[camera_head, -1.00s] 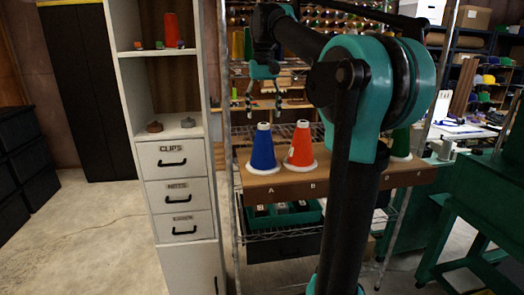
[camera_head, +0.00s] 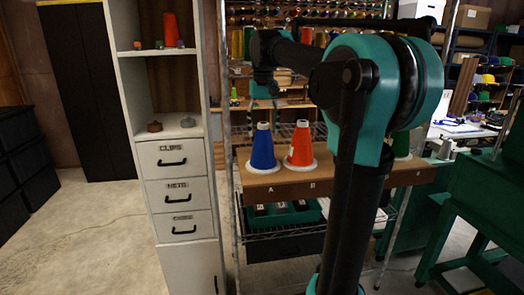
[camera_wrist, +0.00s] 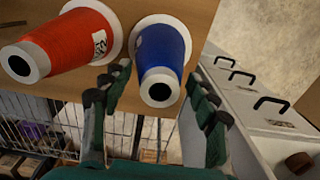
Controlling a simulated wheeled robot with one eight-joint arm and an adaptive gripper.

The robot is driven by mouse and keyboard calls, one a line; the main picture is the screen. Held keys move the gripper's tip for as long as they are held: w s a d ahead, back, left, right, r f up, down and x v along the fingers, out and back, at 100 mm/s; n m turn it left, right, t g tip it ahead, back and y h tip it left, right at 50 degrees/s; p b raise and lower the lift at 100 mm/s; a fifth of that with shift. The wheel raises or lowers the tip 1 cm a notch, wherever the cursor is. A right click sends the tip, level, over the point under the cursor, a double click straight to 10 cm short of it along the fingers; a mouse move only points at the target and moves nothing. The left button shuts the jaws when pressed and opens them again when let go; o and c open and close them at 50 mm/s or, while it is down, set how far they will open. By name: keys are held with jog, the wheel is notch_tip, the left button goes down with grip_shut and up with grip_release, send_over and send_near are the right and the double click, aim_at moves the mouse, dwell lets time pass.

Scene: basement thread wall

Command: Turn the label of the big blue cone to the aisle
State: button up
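The big blue cone (camera_head: 263,150) stands upright on a wooden shelf board (camera_head: 285,190), above the letter A. In the wrist view the blue cone (camera_wrist: 162,50) shows from above, with its white tip towards me. A small pale patch at its left edge may be part of its label; I cannot read it. My gripper (camera_wrist: 158,80) is open, with one finger on each side of the cone in that picture and nothing held. In the head view my gripper (camera_head: 264,104) hangs above and behind the cone, apart from it.
An orange-red cone (camera_head: 299,148) with a white label stands close to the right of the blue one, above B. A green cone (camera_head: 401,143) is partly hidden by my arm. A white drawer cabinet (camera_head: 176,190) stands left. Wire shelving (camera_wrist: 60,130) lies below.

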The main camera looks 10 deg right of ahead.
jog(key=c, duration=0.8)
jog(key=shift+r, duration=0.2)
jog(key=m, duration=0.9)
jog(key=shift+c, duration=0.2)
jog(key=m, duration=0.4)
jog(key=shift+m, duration=0.4)
jog(key=m, duration=0.4)
jog(key=shift+m, duration=0.4)
